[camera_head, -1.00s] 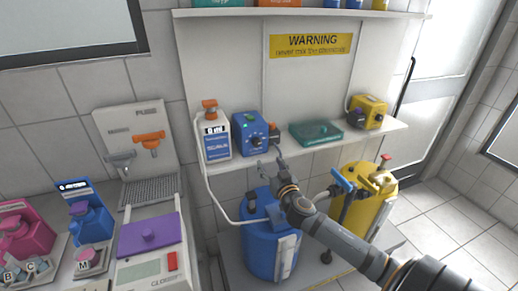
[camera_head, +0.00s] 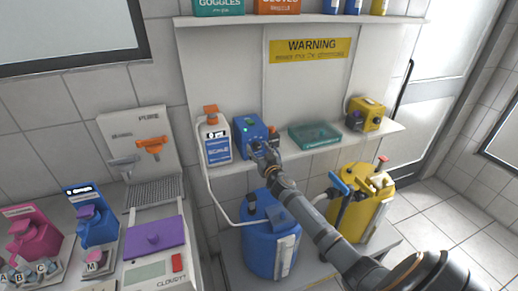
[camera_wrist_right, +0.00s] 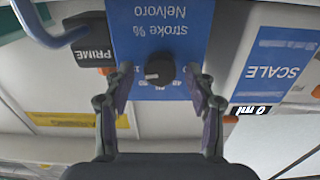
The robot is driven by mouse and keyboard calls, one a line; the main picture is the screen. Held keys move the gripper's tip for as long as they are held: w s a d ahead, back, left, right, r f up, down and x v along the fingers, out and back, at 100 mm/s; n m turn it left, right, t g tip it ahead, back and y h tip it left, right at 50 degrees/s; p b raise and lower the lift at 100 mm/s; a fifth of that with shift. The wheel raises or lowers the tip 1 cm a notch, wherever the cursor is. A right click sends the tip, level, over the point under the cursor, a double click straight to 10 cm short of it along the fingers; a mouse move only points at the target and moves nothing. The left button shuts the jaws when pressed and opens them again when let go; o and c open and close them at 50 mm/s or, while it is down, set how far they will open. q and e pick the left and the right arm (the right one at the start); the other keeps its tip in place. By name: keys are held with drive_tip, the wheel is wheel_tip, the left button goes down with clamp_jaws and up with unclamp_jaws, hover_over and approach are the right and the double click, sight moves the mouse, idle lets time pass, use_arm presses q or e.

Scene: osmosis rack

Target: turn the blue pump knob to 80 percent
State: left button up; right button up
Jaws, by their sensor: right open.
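The blue pump (camera_head: 247,131) stands on the shelf beside a white SCALE bottle (camera_head: 217,146). In the right wrist view the pump's blue face (camera_wrist_right: 160,25) appears upside down, with "stroke %" lettering and a black round knob (camera_wrist_right: 159,72). My right gripper (camera_head: 264,150) is at the front of the pump. In the wrist view its two fingers (camera_wrist_right: 162,88) are open, one on each side of the knob, with a visible gap on both sides. In the head view the gripper covers the knob. My left gripper is not in view.
A black PRIME part (camera_wrist_right: 92,53) and a blue tube (camera_wrist_right: 48,32) sit close beside the pump face. A teal tray (camera_head: 315,136) and a yellow pump (camera_head: 365,115) stand further right on the shelf. Blue (camera_head: 272,245) and yellow (camera_head: 362,205) tanks stand below.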

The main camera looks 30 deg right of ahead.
drive_tip(key=c, duration=1.2)
drive_tip(key=shift+o, duration=0.2)
drive_tip(key=shift+n, duration=0.4)
drive_tip(key=n, duration=0.2)
drive_tip(key=shift+n, duration=2.5)
drive_tip(key=o, duration=1.2)
drive_tip(key=shift+c, duration=0.2)
